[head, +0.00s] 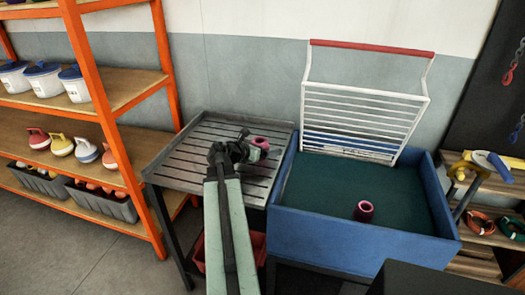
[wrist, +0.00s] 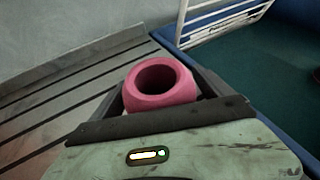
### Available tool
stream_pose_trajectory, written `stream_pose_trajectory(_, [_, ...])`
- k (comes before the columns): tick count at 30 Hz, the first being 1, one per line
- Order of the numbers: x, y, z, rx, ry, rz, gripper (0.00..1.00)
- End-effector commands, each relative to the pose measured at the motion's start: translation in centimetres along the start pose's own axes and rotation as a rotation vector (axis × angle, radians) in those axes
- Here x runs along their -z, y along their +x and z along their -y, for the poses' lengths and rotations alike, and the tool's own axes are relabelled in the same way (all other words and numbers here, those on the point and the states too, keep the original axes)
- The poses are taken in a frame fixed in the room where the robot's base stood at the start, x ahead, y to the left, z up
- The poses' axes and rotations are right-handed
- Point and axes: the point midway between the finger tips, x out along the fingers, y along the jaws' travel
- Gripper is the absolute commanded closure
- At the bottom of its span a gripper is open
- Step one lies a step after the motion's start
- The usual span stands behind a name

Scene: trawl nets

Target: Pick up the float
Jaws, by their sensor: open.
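A pink float (head: 260,143), a thick ring with a hole through it, is on the grey slatted table (head: 190,150), near the table's right edge. In the wrist view the float (wrist: 162,84) shows just past the gripper body, with a dark finger on either side of it. My gripper (head: 246,150) is open at the float; whether the fingers touch it I cannot tell. The float's lower part is hidden behind the gripper. A second, similar pink float (head: 364,211) lies in the blue bin (head: 350,243) on the right.
The blue bin's wall stands close along the table's right side. A white rack with a red bar (head: 362,105) rises from the bin's back. An orange shelf (head: 95,95) with white buckets and several floats stands at left. A wooden rack (head: 475,235) with coils is at right.

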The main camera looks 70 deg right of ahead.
Motion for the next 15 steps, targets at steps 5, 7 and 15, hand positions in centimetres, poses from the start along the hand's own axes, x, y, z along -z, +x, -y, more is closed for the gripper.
stream_pose_trajectory(5, [-0.03,-0.11,-0.03,-0.001,0.000,0.000,0.41])
stream_pose_trajectory(7, [-0.03,-0.10,-0.02,-0.001,0.000,0.000,0.60])
stream_pose_trajectory(15, [-0.11,-0.01,0.09,0.001,0.001,0.000,0.77])
